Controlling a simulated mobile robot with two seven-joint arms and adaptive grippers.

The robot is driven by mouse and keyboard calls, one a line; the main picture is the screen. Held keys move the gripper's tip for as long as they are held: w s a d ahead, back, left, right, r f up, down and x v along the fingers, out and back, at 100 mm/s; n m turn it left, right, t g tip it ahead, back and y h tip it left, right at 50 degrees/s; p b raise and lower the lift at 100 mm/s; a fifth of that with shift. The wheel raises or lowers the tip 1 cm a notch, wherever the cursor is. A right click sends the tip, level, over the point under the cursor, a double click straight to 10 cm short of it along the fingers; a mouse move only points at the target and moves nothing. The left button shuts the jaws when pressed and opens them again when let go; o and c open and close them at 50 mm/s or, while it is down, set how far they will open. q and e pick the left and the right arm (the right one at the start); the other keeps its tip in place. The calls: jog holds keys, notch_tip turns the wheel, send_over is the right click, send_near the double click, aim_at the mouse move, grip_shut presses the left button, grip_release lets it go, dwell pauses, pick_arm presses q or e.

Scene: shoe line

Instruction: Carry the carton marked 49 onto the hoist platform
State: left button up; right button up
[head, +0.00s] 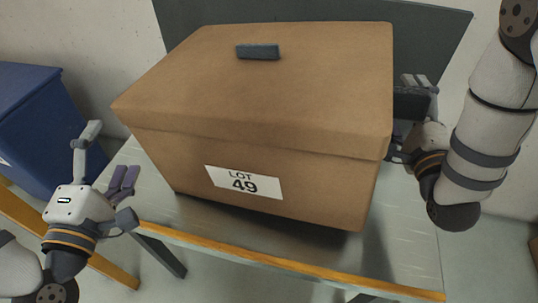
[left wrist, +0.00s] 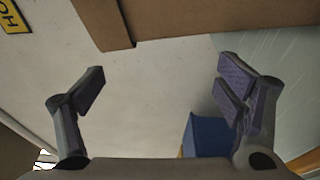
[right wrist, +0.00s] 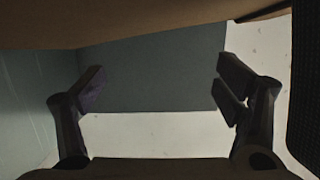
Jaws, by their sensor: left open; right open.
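The brown carton (head: 255,160) has a white label reading LOT 49 and a dark bar on its lid. It sits turned at an angle on a grey metal-topped table (head: 405,235) in the head view. My left gripper (head: 108,155) is open and empty, left of the carton and apart from it. My right gripper (head: 410,120) is beside the carton's right side, partly hidden; its jaws are open, and I cannot tell whether it touches the carton. In the right wrist view, a brown surface (right wrist: 150,22), likely the carton, spans the top. I cannot identify the hoist platform with certainty.
A blue bin (head: 40,110) stands at the left. The table has an orange front edge (head: 290,264). A dark grey panel (head: 200,10) stands behind the carton. A yellow sign (left wrist: 14,16), cut off, shows in the left wrist view. Bare tabletop lies in front of the carton.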

jog(key=d, duration=0.7)
pick_arm(q)
jog(key=shift+r+p, duration=0.35)
jog(key=shift+r, duration=0.4)
pick_arm(e)
jog(key=d, duration=0.6)
jog(key=shift+w, duration=0.1)
